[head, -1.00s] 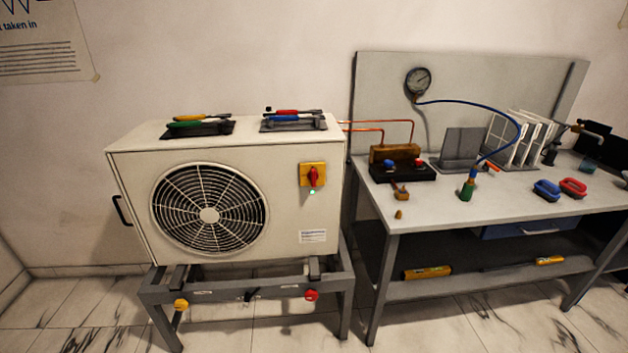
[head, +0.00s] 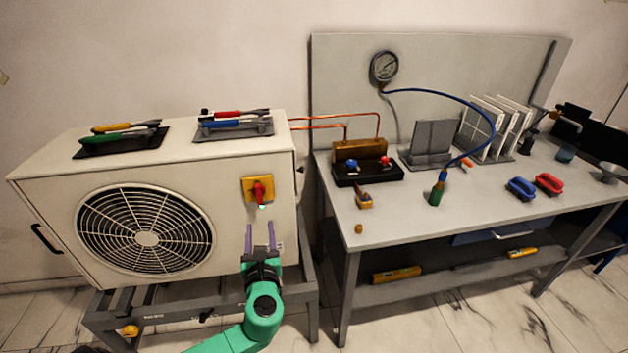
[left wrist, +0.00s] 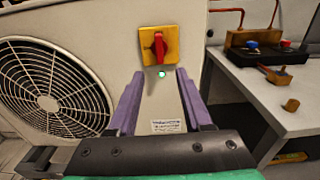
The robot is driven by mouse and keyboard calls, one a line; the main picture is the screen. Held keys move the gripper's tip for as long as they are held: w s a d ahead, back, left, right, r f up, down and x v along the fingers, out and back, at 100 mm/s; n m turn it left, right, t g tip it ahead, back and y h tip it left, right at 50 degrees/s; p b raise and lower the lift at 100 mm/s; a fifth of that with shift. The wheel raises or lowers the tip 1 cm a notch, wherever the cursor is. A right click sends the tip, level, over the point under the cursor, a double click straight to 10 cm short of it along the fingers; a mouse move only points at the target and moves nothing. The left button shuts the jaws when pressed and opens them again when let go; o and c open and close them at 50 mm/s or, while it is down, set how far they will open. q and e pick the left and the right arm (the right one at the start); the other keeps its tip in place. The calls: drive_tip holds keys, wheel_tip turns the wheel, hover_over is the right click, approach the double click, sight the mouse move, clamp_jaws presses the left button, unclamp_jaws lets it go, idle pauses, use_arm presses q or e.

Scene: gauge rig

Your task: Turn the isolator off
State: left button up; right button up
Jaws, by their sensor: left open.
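The isolator is a red rotary handle (head: 259,191) on a yellow plate (head: 248,186), on the front of the white fan unit (head: 60,183). The handle stands upright, with a small lit green lamp just below it. It also shows in the left wrist view (left wrist: 159,47), where the lamp (left wrist: 162,74) is plain. My left gripper (head: 261,236) is open and empty, its purple fingers pointing up just below the isolator, apart from it. In the left wrist view the fingers (left wrist: 160,98) stand either side below the plate. My right gripper is not in view.
Pliers and screwdriver-like tools lie on dark mats (head: 120,143) on top of the unit. A workbench (head: 400,220) stands to the right with a gauge (head: 384,68), blue hose and valve block (head: 360,150). Copper pipes link unit and bench.

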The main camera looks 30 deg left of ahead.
sight(258, 192)
use_arm(q)
drive_tip(key=x, duration=0.8)
drive_tip(key=r+p+x, duration=0.1)
drive_tip(key=x, duration=0.4)
drive_tip(key=shift+w+a+r, duration=0.1)
drive_tip(key=shift+w+a, duration=0.2)
drive_tip(key=shift+a, duration=0.05)
clamp_jaws()
